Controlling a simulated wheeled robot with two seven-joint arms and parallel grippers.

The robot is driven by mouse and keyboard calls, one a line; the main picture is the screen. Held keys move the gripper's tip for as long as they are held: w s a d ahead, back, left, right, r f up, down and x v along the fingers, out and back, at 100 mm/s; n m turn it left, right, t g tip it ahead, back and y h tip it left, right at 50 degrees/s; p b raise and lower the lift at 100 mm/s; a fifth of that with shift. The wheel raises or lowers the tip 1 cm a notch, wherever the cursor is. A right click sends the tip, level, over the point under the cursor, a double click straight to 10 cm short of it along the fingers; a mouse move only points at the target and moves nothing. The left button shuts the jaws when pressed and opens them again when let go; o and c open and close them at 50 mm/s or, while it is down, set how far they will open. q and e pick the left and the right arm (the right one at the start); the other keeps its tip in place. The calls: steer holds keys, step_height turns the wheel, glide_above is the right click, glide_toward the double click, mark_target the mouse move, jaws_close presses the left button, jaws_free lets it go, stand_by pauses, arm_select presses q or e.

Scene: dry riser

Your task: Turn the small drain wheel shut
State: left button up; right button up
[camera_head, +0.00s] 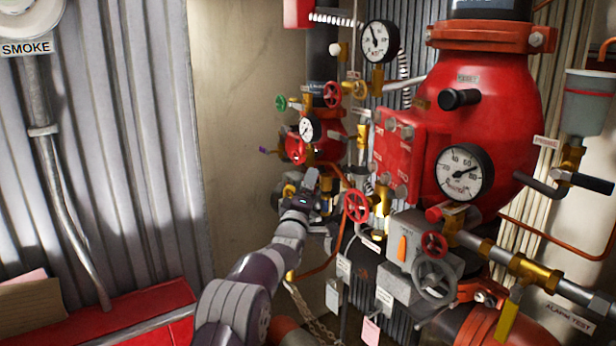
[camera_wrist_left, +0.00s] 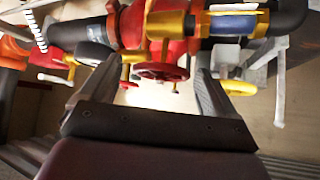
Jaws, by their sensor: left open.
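My left gripper (camera_head: 316,188) reaches in from the left, among the pipes between the smaller red valve body and the large red valve. In the left wrist view my left gripper (camera_wrist_left: 152,84) is open, with nothing held. A small red handwheel (camera_wrist_left: 163,71) shows beyond and between its fingers; no contact is clear. In the head view a red handwheel (camera_head: 357,206) is just right of the gripper. I cannot tell if these are the same wheel, or which wheel is the drain wheel, since the tags are too small to read.
Other handwheels are red (camera_head: 434,245), grey (camera_head: 434,280) and green (camera_head: 281,103). A yellow wheel (camera_wrist_left: 238,87) is right of the fingers in the wrist view. The large red valve (camera_head: 470,120) and gauges crowd the right. The beige wall (camera_head: 240,130) side is clear.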

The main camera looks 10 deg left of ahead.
arm_select(q)
steer(key=shift+w, duration=0.85)
steer(key=shift+s+r, duration=0.15)
steer(key=shift+s, duration=0.2)
steer(key=c, duration=1)
steer(key=m+b, duration=0.1)
steer(key=b, duration=0.2)
steer(key=shift+f+t+h+b, duration=0.3)
steer(key=shift+f+t+h, duration=0.05)
steer(key=shift+t+h, duration=0.05)
steer(key=shift+r+b, duration=0.2)
steer(key=shift+b, duration=0.1)
steer(key=shift+r+m, duration=0.3)
steer(key=shift+r, duration=0.05)
steer(key=o, duration=1)
steer(key=shift+w+f, duration=0.15)
steer(key=shift+f, duration=0.05)
